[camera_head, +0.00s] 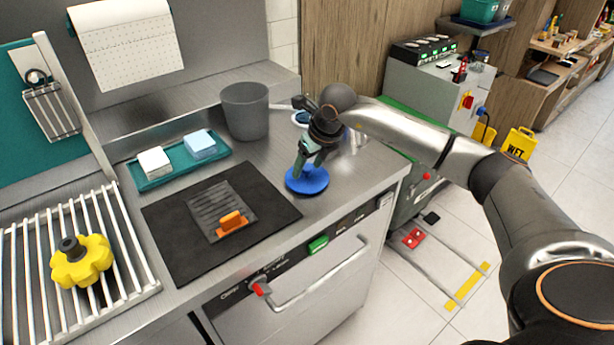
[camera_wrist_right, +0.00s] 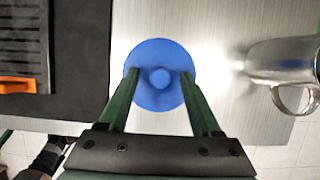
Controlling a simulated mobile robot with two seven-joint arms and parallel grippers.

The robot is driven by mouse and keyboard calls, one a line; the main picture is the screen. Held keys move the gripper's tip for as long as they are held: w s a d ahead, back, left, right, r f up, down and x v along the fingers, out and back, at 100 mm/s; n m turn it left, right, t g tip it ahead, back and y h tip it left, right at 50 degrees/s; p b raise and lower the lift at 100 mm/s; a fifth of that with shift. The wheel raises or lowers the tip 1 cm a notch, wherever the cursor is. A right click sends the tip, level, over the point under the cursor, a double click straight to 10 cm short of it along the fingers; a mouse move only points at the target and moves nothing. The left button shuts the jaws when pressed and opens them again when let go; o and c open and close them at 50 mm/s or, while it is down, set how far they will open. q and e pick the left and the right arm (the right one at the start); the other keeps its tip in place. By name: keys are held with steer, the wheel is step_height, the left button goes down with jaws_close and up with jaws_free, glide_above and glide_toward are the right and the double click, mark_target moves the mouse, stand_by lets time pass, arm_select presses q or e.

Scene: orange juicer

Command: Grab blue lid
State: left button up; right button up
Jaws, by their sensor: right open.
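The blue lid (camera_head: 307,181) is a round disc lying flat on the steel counter, right of the black mat. In the right wrist view the blue lid (camera_wrist_right: 160,100) shows a small round knob at its centre. My right gripper (camera_head: 300,172) is over the lid, pointing down. In the right wrist view the two green fingers of my right gripper (camera_wrist_right: 160,75) are apart, one on each side of the knob, with visible gaps. Whether the fingertips touch the lid I cannot tell. My left gripper is not in view.
A black mat (camera_head: 165,235) with a dark grater and orange handle (camera_head: 232,222) lies left of the lid. A grey bin (camera_head: 246,110) stands behind. A metal cup (camera_wrist_right: 280,62) stands close to the right. A teal tray (camera_head: 150,185) holds two sponges.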

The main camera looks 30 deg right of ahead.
jaws_close()
stand_by(0.5)
